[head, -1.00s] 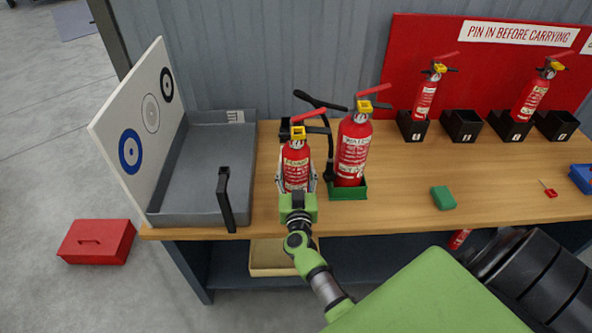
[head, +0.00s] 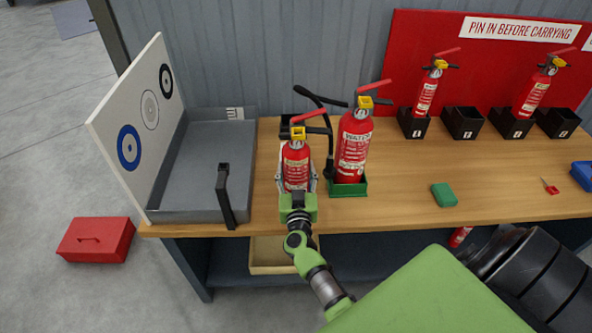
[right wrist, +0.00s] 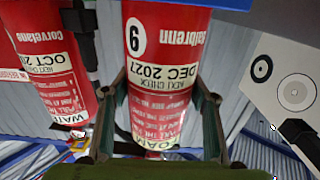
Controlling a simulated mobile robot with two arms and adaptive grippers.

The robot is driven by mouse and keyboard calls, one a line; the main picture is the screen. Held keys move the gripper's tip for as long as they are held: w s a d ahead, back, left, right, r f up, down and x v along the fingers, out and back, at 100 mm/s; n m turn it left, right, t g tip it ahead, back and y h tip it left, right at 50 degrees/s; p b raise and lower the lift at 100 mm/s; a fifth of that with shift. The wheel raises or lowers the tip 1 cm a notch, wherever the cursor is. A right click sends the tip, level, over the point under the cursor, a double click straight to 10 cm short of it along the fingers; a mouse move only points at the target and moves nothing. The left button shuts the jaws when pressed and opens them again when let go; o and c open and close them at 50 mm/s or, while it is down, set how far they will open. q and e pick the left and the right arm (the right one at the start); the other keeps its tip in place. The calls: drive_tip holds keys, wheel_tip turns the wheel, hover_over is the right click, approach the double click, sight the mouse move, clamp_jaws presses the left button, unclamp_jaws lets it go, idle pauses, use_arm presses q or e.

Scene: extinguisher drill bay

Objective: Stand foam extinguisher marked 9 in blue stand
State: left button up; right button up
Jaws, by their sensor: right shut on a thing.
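The foam extinguisher (head: 296,168) is a red cylinder with a yellow collar and red lever, upright near the bench's front edge. In the right wrist view, where things appear upside down, its label (right wrist: 160,75) shows a 9 and FOAM. My right gripper (head: 298,188) is shut on its body; the fingers (right wrist: 163,105) lie on both sides. My left gripper is not in view.
A larger water extinguisher (head: 353,150) stands close on the right in a green stand (head: 347,190). A grey tray (head: 200,175) and target board (head: 135,125) are left. Black numbered stands (head: 462,124) line the back. A green block (head: 444,195) lies right.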

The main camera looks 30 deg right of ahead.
sight(296, 179)
drive_tip(key=shift+w+d+r, duration=0.1)
drive_tip(key=shift+w+r, duration=0.05)
drive_tip(key=shift+r, duration=0.3)
drive_tip(key=o, duration=1.7)
drive_tip(key=shift+c, duration=0.2)
drive_tip(key=shift+o, duration=0.6)
drive_tip(key=shift+s, duration=0.2)
drive_tip(key=shift+s+a+f, duration=0.15)
drive_tip(key=shift+a+f, duration=0.05)
drive_tip(key=shift+f, duration=0.5)
drive_tip(key=v, duration=0.5)
drive_tip(key=r+v, duration=0.1)
drive_tip(key=v, duration=0.1)
drive_tip(key=shift+s+a, duration=0.1)
